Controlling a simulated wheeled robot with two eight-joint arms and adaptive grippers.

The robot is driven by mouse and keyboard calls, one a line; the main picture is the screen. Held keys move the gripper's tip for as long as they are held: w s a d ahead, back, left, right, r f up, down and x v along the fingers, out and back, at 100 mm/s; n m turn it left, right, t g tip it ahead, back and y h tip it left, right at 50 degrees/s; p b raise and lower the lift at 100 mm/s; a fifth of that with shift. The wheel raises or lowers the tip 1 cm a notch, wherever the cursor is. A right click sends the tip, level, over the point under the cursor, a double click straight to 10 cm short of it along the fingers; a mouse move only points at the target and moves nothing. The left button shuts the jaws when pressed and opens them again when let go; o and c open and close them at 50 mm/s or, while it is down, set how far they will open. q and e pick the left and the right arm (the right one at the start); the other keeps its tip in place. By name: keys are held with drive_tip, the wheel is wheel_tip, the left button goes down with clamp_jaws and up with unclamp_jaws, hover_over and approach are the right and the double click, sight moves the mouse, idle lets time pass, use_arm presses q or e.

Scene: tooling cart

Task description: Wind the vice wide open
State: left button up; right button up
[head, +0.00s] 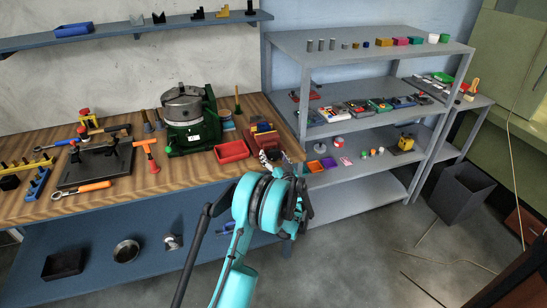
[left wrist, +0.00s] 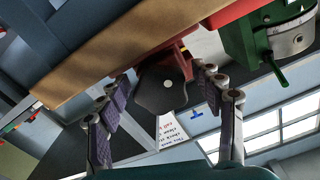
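The red vice (head: 262,134) stands at the right end of the wooden bench. In the left wrist view its red body (left wrist: 178,48) shows behind a dark rounded disc (left wrist: 163,88) with a pale centre spot, which looks like the vice's handwheel. My left gripper (head: 277,160) is at the vice's front right, with my teal wrist below it. In the left wrist view my left gripper (left wrist: 162,95) is open, its fingers spread on both sides of the disc with visible gaps. The jaw opening is too small to judge. My right gripper is not in view.
A red tray (head: 231,152) and a green machine with a round grey chuck (head: 187,120) stand left of the vice. A grey shelf unit (head: 345,132) with small items stands close on the right. Tools lie further left on the bench (head: 205,172).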

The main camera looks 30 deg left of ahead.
use_arm(q)
drive_tip(key=c, duration=1)
drive_tip(key=shift+c, duration=0.2)
